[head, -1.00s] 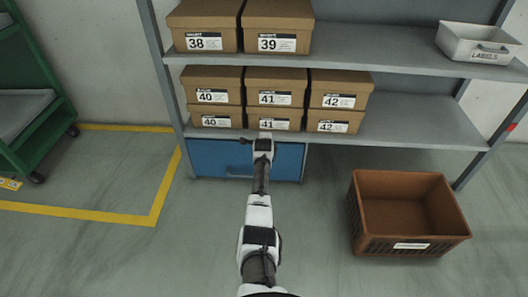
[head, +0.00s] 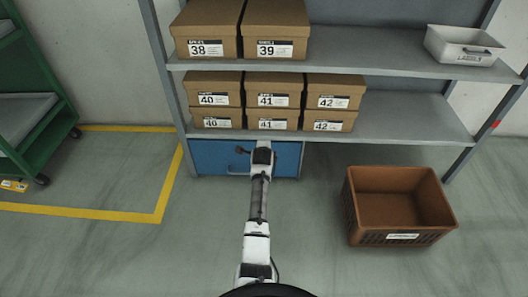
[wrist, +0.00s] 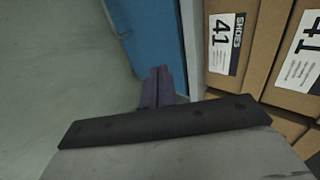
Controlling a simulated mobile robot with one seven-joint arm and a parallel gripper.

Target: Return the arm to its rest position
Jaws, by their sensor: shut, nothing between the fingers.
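My arm (head: 258,205) reaches forward from the bottom middle of the head view toward the shelf's lower front. Its far end overlaps the front of the blue drawer unit (head: 213,160) in the picture. I cannot make out the fingers clearly there. In the wrist view my gripper (wrist: 158,88) shows two purple fingers pressed together, with nothing between them. The blue front (wrist: 150,35) lies beyond and to the left of the fingers. Shoe boxes marked 41 (wrist: 247,45) are to the right, apart from the fingers.
A grey shelf (head: 400,125) carries several brown shoe boxes (head: 273,90) and a white labels bin (head: 462,45). A brown crate (head: 400,237) stands empty on the floor at right. A green cart (head: 40,120) is at far left. Floor beside my arm is clear.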

